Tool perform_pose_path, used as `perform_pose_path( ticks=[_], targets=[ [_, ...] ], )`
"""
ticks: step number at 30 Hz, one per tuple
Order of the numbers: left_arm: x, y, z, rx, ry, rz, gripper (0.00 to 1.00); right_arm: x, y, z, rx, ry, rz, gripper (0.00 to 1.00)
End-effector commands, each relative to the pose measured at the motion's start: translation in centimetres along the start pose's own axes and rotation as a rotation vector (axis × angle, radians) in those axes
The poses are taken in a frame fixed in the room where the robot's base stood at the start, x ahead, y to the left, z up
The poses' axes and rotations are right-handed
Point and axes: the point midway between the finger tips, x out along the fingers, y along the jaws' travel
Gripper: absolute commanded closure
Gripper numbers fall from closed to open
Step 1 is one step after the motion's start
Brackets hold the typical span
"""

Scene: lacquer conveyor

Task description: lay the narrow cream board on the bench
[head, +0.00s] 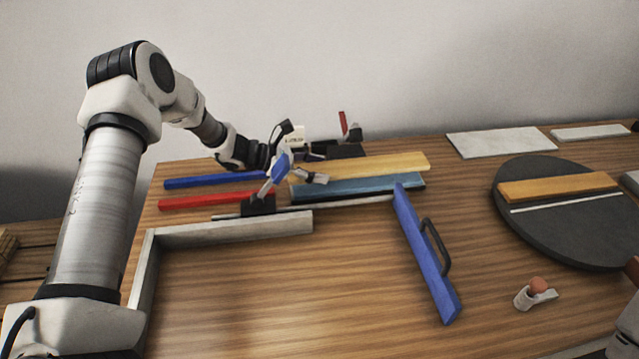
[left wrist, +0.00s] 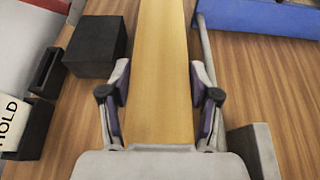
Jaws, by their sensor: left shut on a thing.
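The narrow cream board (head: 385,165) is long and pale yellow, and lies lengthwise across the back middle of the bench (head: 300,290) in the head view. In the left wrist view the board (left wrist: 163,70) runs straight between the fingers. My left gripper (head: 297,172) is shut on it near its left end, with a finger pad on each side (left wrist: 160,105). A teal board (head: 365,187) is just in front of it. I cannot tell how high the cream board is above the bench. My right gripper is not in view.
A blue bar (head: 210,181), a red bar (head: 215,200) and a grey fence (head: 245,230) are at left. A blue bar with a handle (head: 425,255) stands right of the clear middle. A dark round plate (head: 565,235) bears an orange board (head: 560,186). A black block (left wrist: 95,45) is near my gripper.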

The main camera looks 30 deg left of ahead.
Motion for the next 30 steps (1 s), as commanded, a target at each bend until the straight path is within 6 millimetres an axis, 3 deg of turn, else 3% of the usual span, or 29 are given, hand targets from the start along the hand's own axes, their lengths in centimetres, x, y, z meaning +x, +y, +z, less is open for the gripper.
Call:
perform_pose_path(
  ticks=[1,6,20,21,22,30],
  targets=[
    [0.7,-0.1,0.1,0.002,0.0,-0.002,0.83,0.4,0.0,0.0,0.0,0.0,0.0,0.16],
    [1.9,0.0,-3.0,-0.001,0.0,0.001,0.83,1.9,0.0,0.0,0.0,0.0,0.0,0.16],
    [2.1,0.0,-3.5,0.001,-0.001,0.001,0.83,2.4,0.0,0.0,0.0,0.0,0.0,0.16],
    [2.0,0.0,-3.4,0.0,0.0,0.0,0.24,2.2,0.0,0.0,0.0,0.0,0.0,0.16],
    [2.0,0.0,-3.4,0.0,0.0,0.0,0.13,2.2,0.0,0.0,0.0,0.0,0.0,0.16],
    [2.0,0.0,-3.4,0.0,0.0,0.0,0.13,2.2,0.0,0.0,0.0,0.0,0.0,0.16]
  ],
)
